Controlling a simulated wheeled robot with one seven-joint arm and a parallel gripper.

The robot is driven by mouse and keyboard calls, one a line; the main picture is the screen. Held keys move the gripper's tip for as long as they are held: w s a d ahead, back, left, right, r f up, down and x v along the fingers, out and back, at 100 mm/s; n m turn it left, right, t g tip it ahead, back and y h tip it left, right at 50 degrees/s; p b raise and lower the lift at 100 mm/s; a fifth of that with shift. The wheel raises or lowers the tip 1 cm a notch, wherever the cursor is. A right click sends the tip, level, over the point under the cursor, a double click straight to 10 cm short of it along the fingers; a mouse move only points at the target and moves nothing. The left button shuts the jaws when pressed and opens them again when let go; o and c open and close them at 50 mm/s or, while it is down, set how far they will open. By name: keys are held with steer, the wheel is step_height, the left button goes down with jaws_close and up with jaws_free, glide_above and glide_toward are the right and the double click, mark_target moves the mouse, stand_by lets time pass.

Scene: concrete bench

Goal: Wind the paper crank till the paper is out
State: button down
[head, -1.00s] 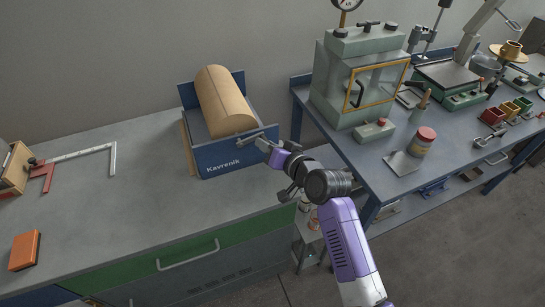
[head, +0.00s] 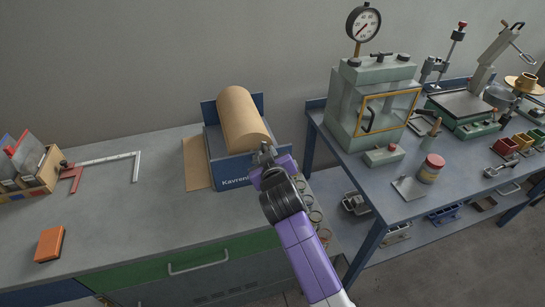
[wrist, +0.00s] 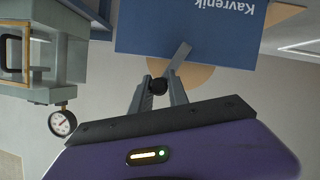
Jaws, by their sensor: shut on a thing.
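The paper dispenser is a blue Kavrenik box (head: 231,172) on the grey bench, with a large brown paper roll (head: 240,115) in it. A flat brown sheet (head: 197,163) reaches out from its left side onto the bench. My gripper (head: 263,158) is at the box's right end. The wrist view shows the blue box (wrist: 190,30) upside down, with the grey crank arm (wrist: 180,55) across its edge. There my gripper (wrist: 159,90) is shut on the black crank knob (wrist: 158,86). My arm hides part of the box's right end in the head view.
An orange block (head: 49,244) and a metal square (head: 136,166) lie on the bench (head: 150,215) to the left, near a wooden holder (head: 40,175). A blue table (head: 372,180) with a green-grey cabinet (head: 375,100) stands to the right. The bench's middle is clear.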

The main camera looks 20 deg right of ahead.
steer(key=a+n+h+b, duration=0.2)
steer(key=n+b, duration=0.1)
steer(key=shift+a+r+t, duration=0.1)
steer(key=shift+a+t, duration=0.2)
steer(key=shift+a, duration=0.05)
steer(key=a+f+n+t+h+b, duration=0.2)
steer(key=a+f+n+t+b, duration=0.2)
steer(key=n+b, duration=0.9)
steer(key=shift+a+f+n+t, duration=0.35)
steer(key=shift+a+n, duration=0.15)
steer(key=shift+a, duration=0.7)
steer(key=c, duration=1.3)
jaws_free()
steer(key=shift+v, duration=3.9)
